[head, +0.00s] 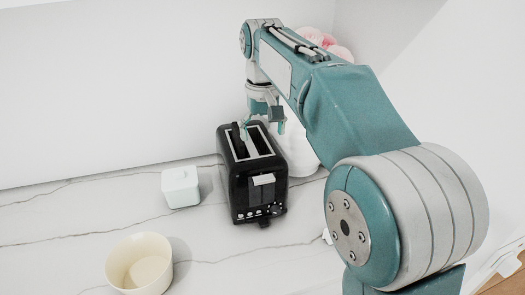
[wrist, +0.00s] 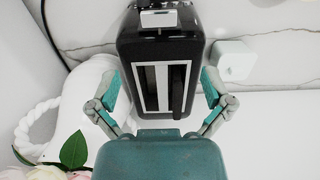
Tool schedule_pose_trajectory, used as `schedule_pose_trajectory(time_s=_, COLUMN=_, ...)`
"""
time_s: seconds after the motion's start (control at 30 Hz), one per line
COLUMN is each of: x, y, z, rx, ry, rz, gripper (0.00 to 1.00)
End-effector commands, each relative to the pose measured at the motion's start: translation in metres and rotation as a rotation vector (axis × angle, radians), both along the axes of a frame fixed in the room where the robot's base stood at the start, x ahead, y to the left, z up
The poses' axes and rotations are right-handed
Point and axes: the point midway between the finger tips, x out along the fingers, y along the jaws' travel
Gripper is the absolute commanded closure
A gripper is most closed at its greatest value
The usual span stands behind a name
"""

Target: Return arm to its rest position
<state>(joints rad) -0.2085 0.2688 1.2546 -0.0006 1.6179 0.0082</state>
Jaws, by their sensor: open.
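My arm reaches across the head view, and my gripper (head: 263,122) hangs over the back part of a black two-slot toaster (head: 243,190). In the wrist view my gripper (wrist: 162,88) is open, with one finger at each side of the toaster (wrist: 160,48) and nothing held between them. Whether the fingers touch the toaster I cannot tell. A dark flat piece (wrist: 178,88) stands in one slot; it pokes up at the left slot in the head view. The other slot looks empty.
A white lidded box (head: 180,187) stands left of the toaster, and a cream bowl (head: 140,264) is in front. A white vase (head: 301,155) with pink flowers (head: 338,52) stands close behind the toaster, partly hidden by my arm. The left of the marble counter (head: 60,225) is clear.

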Motion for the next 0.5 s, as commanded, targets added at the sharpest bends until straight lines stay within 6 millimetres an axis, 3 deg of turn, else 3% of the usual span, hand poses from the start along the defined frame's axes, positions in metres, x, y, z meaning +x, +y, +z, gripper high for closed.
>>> schedule_pose_trajectory(time_s=0.5, x=-0.0039, y=-0.0023, z=0.0107, rx=0.002, ry=-0.008, rz=-0.003, gripper=0.0)
